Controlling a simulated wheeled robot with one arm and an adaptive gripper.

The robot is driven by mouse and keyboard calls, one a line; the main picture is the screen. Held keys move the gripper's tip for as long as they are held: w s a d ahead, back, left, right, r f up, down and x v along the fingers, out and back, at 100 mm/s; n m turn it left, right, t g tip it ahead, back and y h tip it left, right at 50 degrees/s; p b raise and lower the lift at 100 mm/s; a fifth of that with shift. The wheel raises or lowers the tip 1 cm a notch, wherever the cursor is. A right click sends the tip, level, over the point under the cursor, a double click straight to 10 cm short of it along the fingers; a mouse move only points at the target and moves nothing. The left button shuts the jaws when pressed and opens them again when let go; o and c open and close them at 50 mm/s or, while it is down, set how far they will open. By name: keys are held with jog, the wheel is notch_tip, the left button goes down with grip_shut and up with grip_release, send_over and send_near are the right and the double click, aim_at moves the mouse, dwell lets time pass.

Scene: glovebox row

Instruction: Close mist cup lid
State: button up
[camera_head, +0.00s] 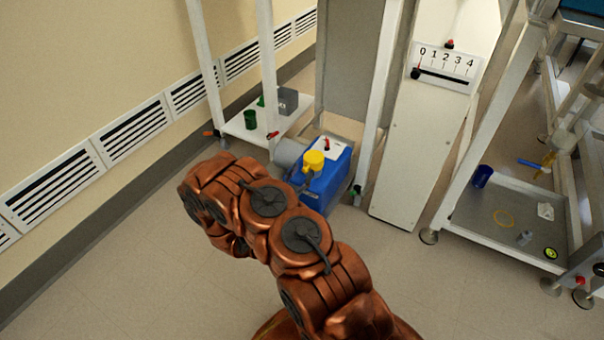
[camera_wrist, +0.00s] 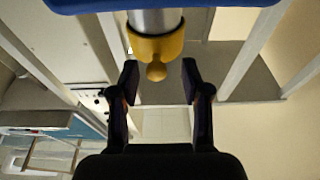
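A yellow cup-shaped part (camera_head: 313,160) sits on top of the blue pump-like box (camera_head: 325,186) in the head view. In the wrist view a yellow collar (camera_wrist: 148,46) with a round yellow knob (camera_wrist: 156,72) sits at the end of a grey cylinder (camera_wrist: 153,20), below a blue edge (camera_wrist: 180,4). I take these yellow parts to be the mist cup and its lid, but cannot tell how far the lid stands open. My gripper (camera_wrist: 160,80) is open, its fingers apart on either side of the knob in the picture. Contact is not evident. In the head view my gripper is hidden.
A low white shelf (camera_head: 245,128) holds a green cup (camera_head: 250,119) and a grey box (camera_head: 288,100), left of the blue box. A white panel with a numbered scale (camera_head: 445,65) stands to the right. A grey tray (camera_head: 470,215) lies farther right. Floor at lower left is clear.

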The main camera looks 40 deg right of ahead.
jog(key=shift+s, duration=0.1)
jog(key=v, duration=1.2)
dwell(0.4)
dwell(0.5)
